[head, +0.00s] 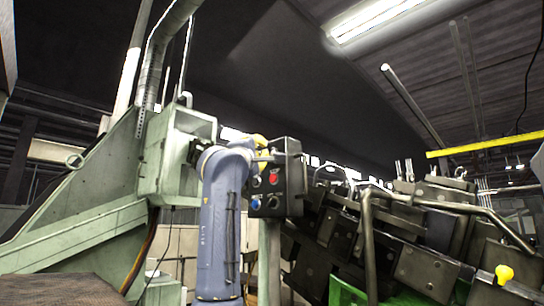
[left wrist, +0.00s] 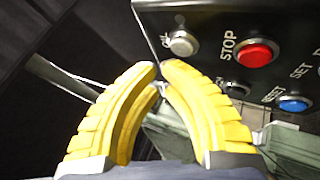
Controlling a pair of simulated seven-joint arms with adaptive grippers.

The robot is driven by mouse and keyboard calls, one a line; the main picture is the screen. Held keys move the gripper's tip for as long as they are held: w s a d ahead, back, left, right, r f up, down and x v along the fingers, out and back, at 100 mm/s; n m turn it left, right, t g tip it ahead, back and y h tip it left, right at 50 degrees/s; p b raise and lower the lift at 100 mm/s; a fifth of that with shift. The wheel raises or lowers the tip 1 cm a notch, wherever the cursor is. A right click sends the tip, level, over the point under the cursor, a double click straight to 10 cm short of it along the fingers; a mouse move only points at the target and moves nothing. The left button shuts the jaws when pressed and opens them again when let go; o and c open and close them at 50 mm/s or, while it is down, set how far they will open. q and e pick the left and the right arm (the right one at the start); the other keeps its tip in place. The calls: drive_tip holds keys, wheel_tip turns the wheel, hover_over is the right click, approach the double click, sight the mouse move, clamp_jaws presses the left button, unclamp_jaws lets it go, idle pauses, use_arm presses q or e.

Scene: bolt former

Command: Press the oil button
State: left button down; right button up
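The oil button (left wrist: 183,43) is a round pale button at the upper left of a black control panel (left wrist: 210,15), next to a partly covered "OIL" label. In the left wrist view, the yellow fingertips of my left gripper (left wrist: 160,68) are together just below and left of this button. They look apart from it, though the depth gap is hard to judge. In the head view my left gripper (head: 261,143) is at the upper left of the control panel (head: 294,172). It holds nothing that I can see. My right gripper is not in view.
A red STOP button (left wrist: 258,53) is right of the oil button. A dark button (left wrist: 237,90) and a blue button (left wrist: 295,104) are lower on the panel. Green machine framing (head: 95,225) stands left, and dark machinery with a bent rail (head: 368,240) stands right.

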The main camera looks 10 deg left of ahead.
use_arm(q)
drive_tip(key=shift+w+d, duration=0.15)
drive_tip(key=shift+w, duration=0.05)
idle(0.5)
drive_tip(key=shift+w+d, duration=0.1)
drive_tip(key=shift+w, duration=0.1)
drive_tip(key=shift+w+d, duration=0.25)
drive_tip(key=shift+w, duration=0.15)
idle(1.0)
drive_tip(key=shift+s, duration=0.1)
drive_tip(key=shift+s+a, duration=0.45)
drive_tip(key=shift+s, duration=0.25)
idle(0.3)
drive_tip(key=shift+s+a, duration=0.45)
drive_tip(key=shift+s, duration=0.25)
drive_tip(key=shift+s+a, duration=0.4)
drive_tip(key=shift+s, duration=0.3)
drive_tip(key=shift+s+a, duration=0.45)
drive_tip(key=shift+s, duration=0.25)
